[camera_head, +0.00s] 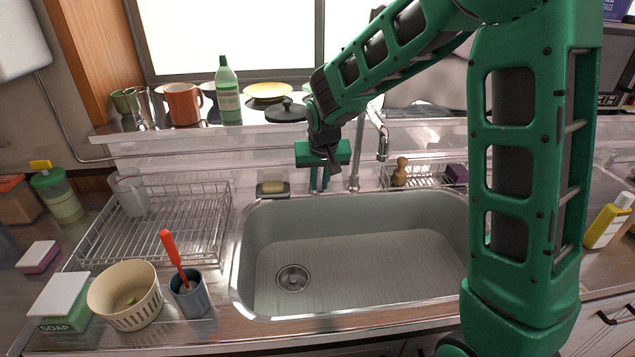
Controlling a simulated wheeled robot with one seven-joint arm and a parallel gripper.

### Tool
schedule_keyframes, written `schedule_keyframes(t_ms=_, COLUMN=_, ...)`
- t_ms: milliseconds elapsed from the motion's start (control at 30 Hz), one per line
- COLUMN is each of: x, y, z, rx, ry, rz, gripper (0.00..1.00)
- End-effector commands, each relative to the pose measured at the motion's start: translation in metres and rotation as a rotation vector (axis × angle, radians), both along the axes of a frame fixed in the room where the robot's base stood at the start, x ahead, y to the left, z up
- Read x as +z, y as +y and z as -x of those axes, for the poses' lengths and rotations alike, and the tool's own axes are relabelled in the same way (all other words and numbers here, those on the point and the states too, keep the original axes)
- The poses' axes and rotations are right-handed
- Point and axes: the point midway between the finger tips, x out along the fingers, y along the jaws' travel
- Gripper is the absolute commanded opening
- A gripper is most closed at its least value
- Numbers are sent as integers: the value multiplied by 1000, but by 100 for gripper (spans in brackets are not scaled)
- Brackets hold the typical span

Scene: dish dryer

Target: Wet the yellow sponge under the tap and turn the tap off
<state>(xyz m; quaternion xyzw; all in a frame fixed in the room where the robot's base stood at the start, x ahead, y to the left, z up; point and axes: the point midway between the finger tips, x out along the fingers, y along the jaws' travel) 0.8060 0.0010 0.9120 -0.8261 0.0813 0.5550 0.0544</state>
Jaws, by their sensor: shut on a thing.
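A small yellow block, which looks like the yellow sponge (272,187), lies in a dark holder behind the sink's left rear corner. The metal tap (355,165) stands behind the sink, and its curved spout ends over the rear of the basin. No water stream shows below it. My gripper (319,182) points down just left of the tap's base, behind the sink rim. Its fingers are close together, shut on what seems to be the tap's handle; the green gripper body hides most of it. The sponge is apart from the gripper, to its left.
The grey sink basin (345,262) is empty. Left are a wire dish rack (200,232), a cream bowl (128,308), a cup (193,297) with a red-handled brush and a pink-and-white sponge (38,257). A wire basket (428,183) holds a brush and a purple sponge. Dishes line the window shelf.

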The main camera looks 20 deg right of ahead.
Motion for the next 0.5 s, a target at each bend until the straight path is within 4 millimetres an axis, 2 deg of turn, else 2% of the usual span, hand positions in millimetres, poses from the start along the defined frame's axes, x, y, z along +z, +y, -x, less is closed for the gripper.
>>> schedule_keyframes(t_ms=500, x=12, y=0, z=-5, rx=2, ry=99, rz=-21, gripper=0)
